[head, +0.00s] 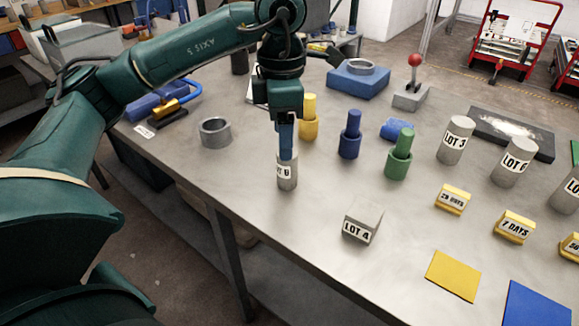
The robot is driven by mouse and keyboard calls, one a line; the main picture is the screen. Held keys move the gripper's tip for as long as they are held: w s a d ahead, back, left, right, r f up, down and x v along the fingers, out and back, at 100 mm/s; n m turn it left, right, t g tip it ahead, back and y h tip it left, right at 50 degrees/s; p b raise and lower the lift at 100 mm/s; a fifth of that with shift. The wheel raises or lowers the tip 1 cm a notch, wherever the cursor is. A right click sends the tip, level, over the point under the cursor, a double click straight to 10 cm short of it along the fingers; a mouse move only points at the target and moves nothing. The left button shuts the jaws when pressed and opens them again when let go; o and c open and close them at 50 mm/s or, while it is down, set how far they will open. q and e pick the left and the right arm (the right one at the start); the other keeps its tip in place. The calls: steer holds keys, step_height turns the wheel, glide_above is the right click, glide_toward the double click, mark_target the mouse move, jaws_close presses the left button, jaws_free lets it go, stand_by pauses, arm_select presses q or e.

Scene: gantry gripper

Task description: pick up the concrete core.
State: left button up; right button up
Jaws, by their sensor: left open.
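A small grey concrete core (287,180) stands upright on the metal table, with a white label partly hidden, its last character readable as a 6 or similar. My left gripper (286,155) points down right over it, its blue fingers overlapping the core's top. The jaws are open; whether they touch the core I cannot tell. Larger grey cylinders stand to the right: one marked LOT 3 (455,140), one marked LOT 6 (513,162), and one cut by the right edge (567,190). My right gripper is not in view.
A grey cube marked LOT 4 (362,221) sits to the right of the core. Yellow (309,118), blue (349,137) and green (398,157) cylinder pieces stand behind. A grey ring (215,133) lies left. The table (300,235) is clear in front of the core.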

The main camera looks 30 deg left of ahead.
mark_target(287, 165)
arm_select(q)
steer(key=f, duration=0.8)
steer(key=shift+w+d, duration=0.2)
steer(key=shift+w, duration=0.2)
steer(key=c, duration=1.2)
